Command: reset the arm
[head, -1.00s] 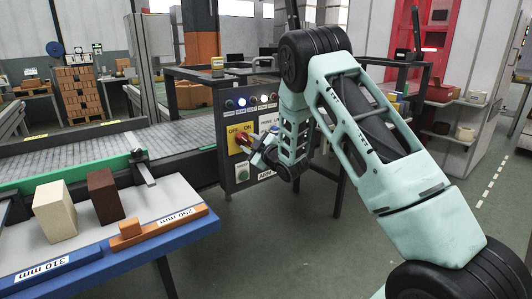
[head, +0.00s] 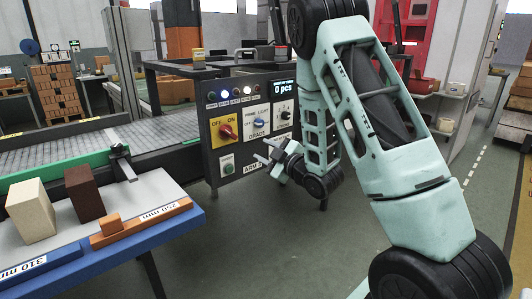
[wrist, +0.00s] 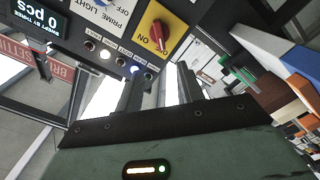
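My teal arm (head: 385,125) is bent, with its forearm hanging down in front of the dark control panel (head: 205,150). My gripper (head: 262,152) is just right of the panel's red OFF/ON knob (head: 226,132) in the head view and looks apart from it. In the wrist view the two dark fingers (wrist: 158,88) stand apart with nothing between them. The red knob also shows in the wrist view (wrist: 158,30), beyond the fingertips. The panel's display (head: 283,87) reads 0 pcs.
A beige brick (head: 31,211) and a dark brown brick (head: 84,193) stand on the blue-edged table (head: 180,222) at left, by an orange block (head: 140,221). The conveyor (head: 60,151) runs behind. Open floor (head: 235,240) lies below the panel.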

